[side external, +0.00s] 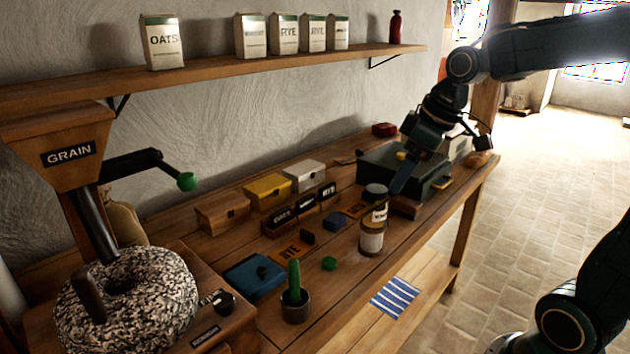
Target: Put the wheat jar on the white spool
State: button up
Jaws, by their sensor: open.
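The labels are too small to read, so I cannot tell which is the wheat jar.
A dark green box (433,178) stands behind my gripper. Small wooden, yellow (268,191) and white (304,175) boxes line the back. A grain mill (125,300) fills the left end.

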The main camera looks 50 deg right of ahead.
jog(key=s+a+m, duration=0.1)
jog(key=s+a, duration=0.2)
jog(key=s, duration=0.4)
jog(key=s+a+f+m+t, duration=0.1)
jog(key=s+a+m, duration=0.1)
jog(key=s, duration=0.5)
jog(key=shift+a+h, duration=0.4)
jog(key=shift+a, duration=0.45)
